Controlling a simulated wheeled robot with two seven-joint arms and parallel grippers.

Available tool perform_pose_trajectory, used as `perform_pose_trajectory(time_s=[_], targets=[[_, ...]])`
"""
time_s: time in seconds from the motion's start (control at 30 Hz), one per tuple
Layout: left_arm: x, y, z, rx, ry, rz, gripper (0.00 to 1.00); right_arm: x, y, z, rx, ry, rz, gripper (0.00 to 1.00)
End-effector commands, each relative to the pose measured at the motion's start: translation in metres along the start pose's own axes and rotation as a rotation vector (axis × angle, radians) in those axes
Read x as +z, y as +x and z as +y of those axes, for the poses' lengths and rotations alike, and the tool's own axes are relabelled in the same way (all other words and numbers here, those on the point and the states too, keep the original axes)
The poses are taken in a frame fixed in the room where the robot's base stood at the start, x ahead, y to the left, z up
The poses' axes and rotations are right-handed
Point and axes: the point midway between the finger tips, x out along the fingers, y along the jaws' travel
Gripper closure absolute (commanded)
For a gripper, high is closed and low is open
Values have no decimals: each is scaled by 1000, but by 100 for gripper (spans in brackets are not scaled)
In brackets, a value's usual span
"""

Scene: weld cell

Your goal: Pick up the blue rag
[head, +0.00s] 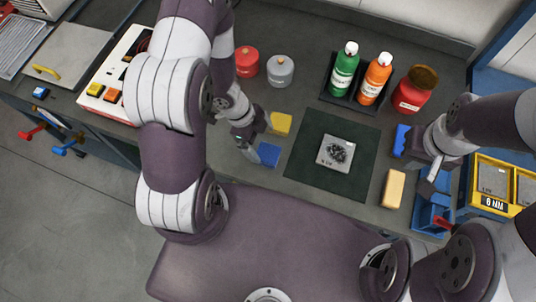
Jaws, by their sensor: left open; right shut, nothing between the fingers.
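The blue rag (269,154) is a small flat blue square on the dark bench, left of the dark green mat (302,160). My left gripper (251,149) is open, its fingers just left of the rag's left edge. Nothing shows between the fingers, and I cannot tell whether they touch the rag. My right gripper (432,178) is shut and empty over the right side of the bench, near the blue bin.
A metal plate (336,152) lies on the mat. Green (344,72) and orange (376,78) bottles stand behind it, beside a red jar (414,90). Red (247,61) and grey (280,70) cans stand behind my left gripper. A tan block (393,188) and blue bin (430,214) are at right.

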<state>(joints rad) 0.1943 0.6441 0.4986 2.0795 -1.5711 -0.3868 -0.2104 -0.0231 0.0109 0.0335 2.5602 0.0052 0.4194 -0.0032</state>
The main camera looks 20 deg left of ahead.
Motion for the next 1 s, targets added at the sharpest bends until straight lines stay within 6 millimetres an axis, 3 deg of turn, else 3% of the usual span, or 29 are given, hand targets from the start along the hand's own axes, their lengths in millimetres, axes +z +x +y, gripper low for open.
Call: perform_pose_trajectory(time_s=[0.3,0.57,0.6,0.77,1.0], targets=[[4,50,3,2,1,-1,0,0,4,0,0,0,1,100],[4,57,2,0,0,-2,0,0,4,0,0,0,1,100],[4,57,2,0,0,-2,3,0,4,0,0,0,1,100],[4,57,2,0,-1,-2,55,0,4,0,0,0,1,100],[4,57,2,-1,-1,-2,56,0,4,0,0,0,1,100]])
